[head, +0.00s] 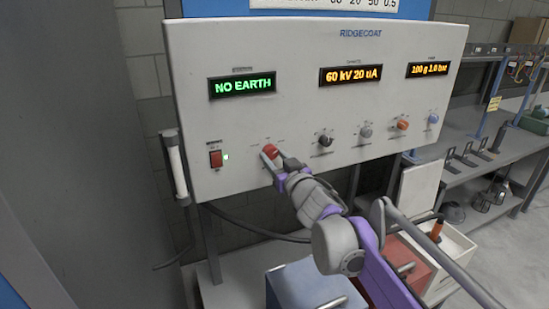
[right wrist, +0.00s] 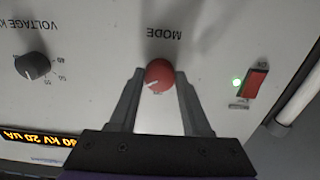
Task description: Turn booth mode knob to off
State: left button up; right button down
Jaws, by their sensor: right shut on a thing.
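The booth mode knob is the red knob (head: 271,151) at the lower left of the white control panel (head: 240,125). It also shows in the right wrist view (right wrist: 159,74), where the "MODE" label appears upside down. A white pointer mark on it points down and left in that view; its position labels are too small to read. My right gripper (head: 275,157) reaches the panel from the lower right. In the right wrist view its fingers (right wrist: 159,78) are shut on the knob, one on each side. My left gripper is not in view.
A red rocker switch (head: 216,159) with a lit green lamp is left of the knob. A dark voltage knob (head: 325,140) and other knobs are to its right. The left display (head: 243,85) reads "NO EARTH". A blue box (head: 300,284) stands below the panel.

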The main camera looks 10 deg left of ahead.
jog(key=shift+n, duration=0.3)
jog(key=n, duration=0.5)
jog(key=shift+p, duration=0.4)
jog(key=n+p, duration=0.1)
jog(key=n, duration=0.5)
jog(key=shift+d, duration=0.1)
jog(key=shift+p, duration=0.3)
jog(key=shift+c, duration=1.8)
grip_release()
jog(key=b+v, duration=0.1)
jog(key=v, duration=0.9)
jog(key=shift+s+d+b, duration=0.25)
jog(key=shift+s+b, duration=0.1)
jog(key=shift+b, duration=0.05)
